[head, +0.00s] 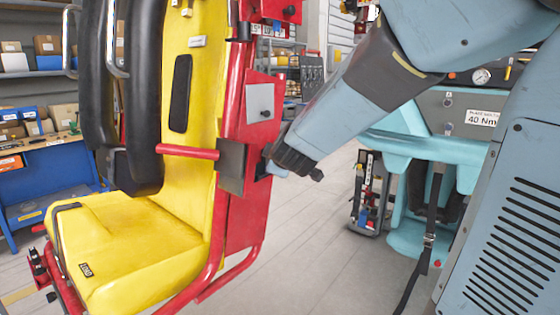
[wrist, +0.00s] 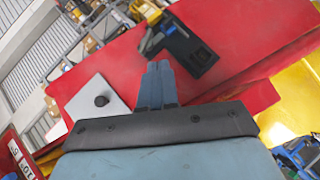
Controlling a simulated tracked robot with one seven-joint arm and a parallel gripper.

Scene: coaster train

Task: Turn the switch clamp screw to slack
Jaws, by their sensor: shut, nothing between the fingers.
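My gripper (wrist: 158,66) shows in the wrist view with its two blue-grey fingers together and nothing between them. The fingertips point at a black switch bracket (wrist: 203,56) on the red side frame; contact cannot be told. In the head view my gripper (head: 267,168) is beside the dark bracket (head: 232,166) on the red frame, and its tips are partly hidden. A grey plate (wrist: 84,112) with a dark round knob (wrist: 101,100) lies left of the fingers. The clamp screw itself cannot be made out clearly.
The red frame (head: 246,215) carries a yellow seat (head: 140,235) with black restraints (head: 140,100). A red bar (head: 187,152) sticks out by the bracket. Open floor (head: 300,225) lies between.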

